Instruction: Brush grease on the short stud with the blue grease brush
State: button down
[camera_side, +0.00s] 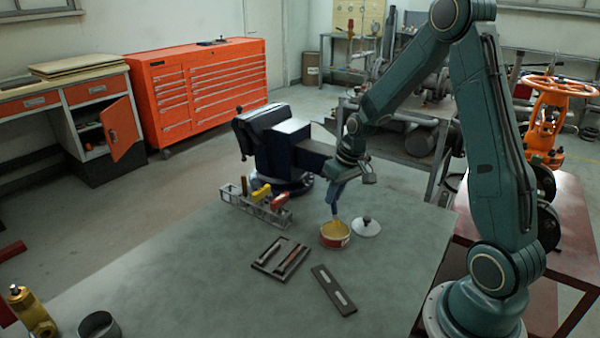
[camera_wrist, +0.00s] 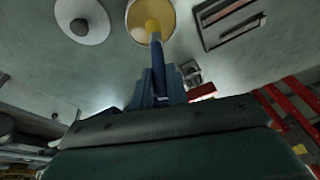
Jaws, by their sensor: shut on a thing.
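My gripper (camera_side: 340,186) is shut on the blue grease brush (camera_side: 335,207), which points down. In the wrist view the gripper (camera_wrist: 158,88) holds the blue handle, and the yellow brush end (camera_wrist: 153,27) reaches over the grease tin (camera_wrist: 136,14). In the side view the brush tip is at the mouth of the red tin (camera_side: 335,241), which has yellow inside. A dark holder (camera_side: 268,267) with bar-like pieces lies left of the tin; it also shows in the wrist view (camera_wrist: 207,40). I cannot tell which piece is the short stud.
The tin's pale lid (camera_side: 367,229) lies right of the tin. A dark slotted plate (camera_side: 322,279) lies in front. A wire rack (camera_side: 240,207) with yellow and red-handled tools stands left, before the bench vise (camera_side: 270,140). A brass fitting (camera_side: 35,318) and dark ring (camera_side: 98,325) are front left.

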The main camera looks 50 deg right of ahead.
jog(key=shift+r, duration=2.8)
jog(key=shift+w+a, duration=0.1)
jog(key=w+a+f+n, duration=0.1)
jog(key=w+a+f, duration=0.15)
jog(key=a, duration=0.55)
jog(key=w+a+f+n, duration=0.2)
jog(key=w+a, duration=0.1)
jog(key=a, duration=0.4)
jog(key=w+a+r+y, duration=0.1)
jog(key=w+a+r, duration=0.2)
jog(key=r, duration=0.5)
jog(key=shift+w+a+r+m, duration=0.2)
jog(key=shift+w+r+m, duration=0.1)
jog(key=shift+w, duration=0.4)
jog(key=shift+f, duration=0.1)
jog(key=shift+f, duration=2.4)
